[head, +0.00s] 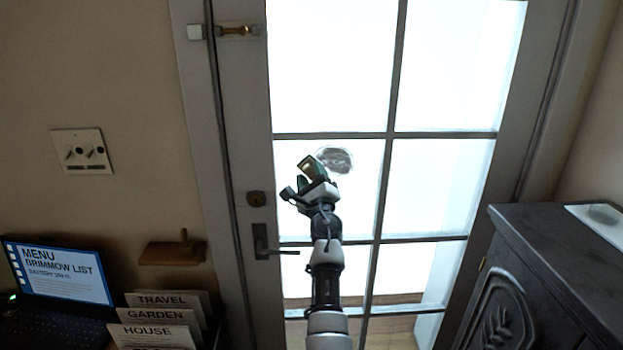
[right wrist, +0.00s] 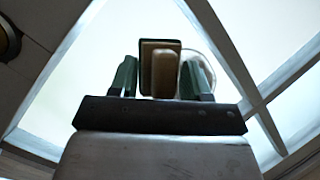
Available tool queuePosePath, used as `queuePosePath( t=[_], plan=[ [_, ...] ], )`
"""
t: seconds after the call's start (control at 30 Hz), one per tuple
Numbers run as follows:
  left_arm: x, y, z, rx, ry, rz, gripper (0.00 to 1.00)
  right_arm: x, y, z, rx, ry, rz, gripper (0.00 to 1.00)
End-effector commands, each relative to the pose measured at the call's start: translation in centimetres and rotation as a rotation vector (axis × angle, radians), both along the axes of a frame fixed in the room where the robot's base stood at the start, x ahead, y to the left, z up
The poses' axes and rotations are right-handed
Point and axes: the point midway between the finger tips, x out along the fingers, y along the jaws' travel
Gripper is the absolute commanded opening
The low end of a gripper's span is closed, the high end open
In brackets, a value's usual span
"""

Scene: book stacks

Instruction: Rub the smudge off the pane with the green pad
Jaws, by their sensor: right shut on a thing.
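The smudge (head: 338,160) is a grey, swirled, roughly round mark on a middle-row pane (head: 350,208) of the glazed door. My right gripper (head: 310,181) is raised in front of that pane, just left of and below the smudge. It is shut on the green pad (head: 311,167), which has a tan back or handle. In the right wrist view the pad (right wrist: 146,68) stands between the two green fingers, and part of the smudge (right wrist: 208,64) shows beside the right finger. Whether the pad touches the glass cannot be told. My left gripper is out of view.
A door handle (head: 262,244) and a round lock (head: 256,198) are left of the pane. A dark carved cabinet (head: 540,260) stands at right. A laptop (head: 62,272) and labelled files (head: 160,318) are at lower left. Muntin bars (head: 384,190) frame the pane.

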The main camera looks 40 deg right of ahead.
Motion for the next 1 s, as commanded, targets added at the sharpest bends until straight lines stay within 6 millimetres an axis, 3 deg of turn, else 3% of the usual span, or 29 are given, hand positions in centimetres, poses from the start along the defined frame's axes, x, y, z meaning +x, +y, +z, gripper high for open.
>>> queuePosePath(
  t=[0.67, 1.0],
  plan=[
    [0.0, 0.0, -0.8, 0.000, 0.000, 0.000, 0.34, 1.1, -0.9, 0.0, 0.001, 0.000, 0.000, 0.29],
    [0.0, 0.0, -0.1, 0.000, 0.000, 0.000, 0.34, -0.1, -2.0, 0.1, -0.003, 0.002, -0.001, 0.29]
  ],
)
